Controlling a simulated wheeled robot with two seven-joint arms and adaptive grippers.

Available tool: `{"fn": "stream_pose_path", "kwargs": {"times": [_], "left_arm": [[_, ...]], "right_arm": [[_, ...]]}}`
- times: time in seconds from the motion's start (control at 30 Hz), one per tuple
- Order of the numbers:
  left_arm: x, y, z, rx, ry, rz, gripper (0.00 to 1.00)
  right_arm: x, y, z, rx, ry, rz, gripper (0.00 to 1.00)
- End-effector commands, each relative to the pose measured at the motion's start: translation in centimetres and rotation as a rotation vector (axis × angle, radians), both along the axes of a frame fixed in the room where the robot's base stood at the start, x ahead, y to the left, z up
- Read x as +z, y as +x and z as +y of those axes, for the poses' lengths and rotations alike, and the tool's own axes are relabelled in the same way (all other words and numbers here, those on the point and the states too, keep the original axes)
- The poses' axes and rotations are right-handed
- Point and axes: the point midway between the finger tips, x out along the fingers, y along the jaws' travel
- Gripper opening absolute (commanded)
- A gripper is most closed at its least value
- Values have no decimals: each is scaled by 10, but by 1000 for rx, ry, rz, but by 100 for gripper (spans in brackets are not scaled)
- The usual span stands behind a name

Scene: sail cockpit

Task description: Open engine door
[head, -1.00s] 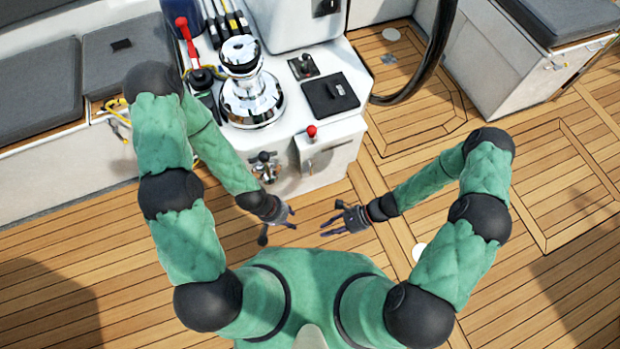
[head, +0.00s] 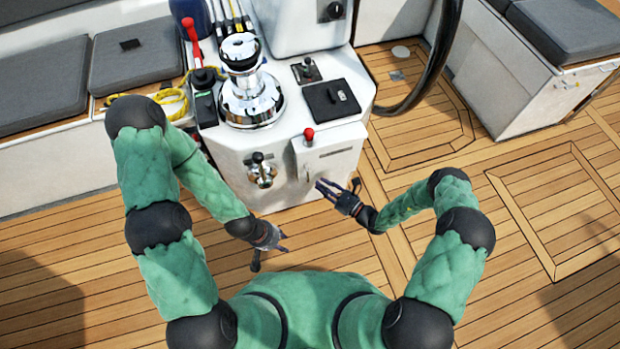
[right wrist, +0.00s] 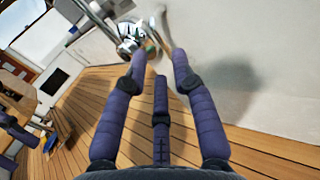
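The white console (head: 225,148) stands ahead of me. On its front is a white panel (head: 335,165) with a narrow dark slot and a small handle-like fitting (head: 308,171) at its left; it looks like the engine door and appears closed. My right gripper (head: 336,186) is open and empty, its fingers pointing left, in front of the panel's lower part. In the right wrist view its spread fingers (right wrist: 158,62) are beside a white surface, with a chrome fitting (right wrist: 130,38) beyond the tips. My left gripper (head: 281,240) is open and empty, lower, over the deck.
A chrome lever with a black knob (head: 261,171) sticks out left of the panel. A red-knobbed lever (head: 309,134) stands above it. A chrome winch (head: 248,98) is on top. A black wheel rim (head: 425,70) is at the right. Wooden deck (head: 450,150) is clear to the right.

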Motion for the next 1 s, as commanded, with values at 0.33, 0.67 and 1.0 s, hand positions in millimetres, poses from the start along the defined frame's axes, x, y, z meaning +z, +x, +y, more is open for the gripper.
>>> {"fn": "stream_pose_path", "kwargs": {"times": [0.33,0.67,1.0], "left_arm": [[-14,0,0,0,0,0,40],[-15,0,0,0,0,1,40],[-15,0,0,0,0,1,40]], "right_arm": [[-1,31,40,3,0,0,27],[0,37,47,1,0,1,27],[0,36,47,1,0,1,0]]}}
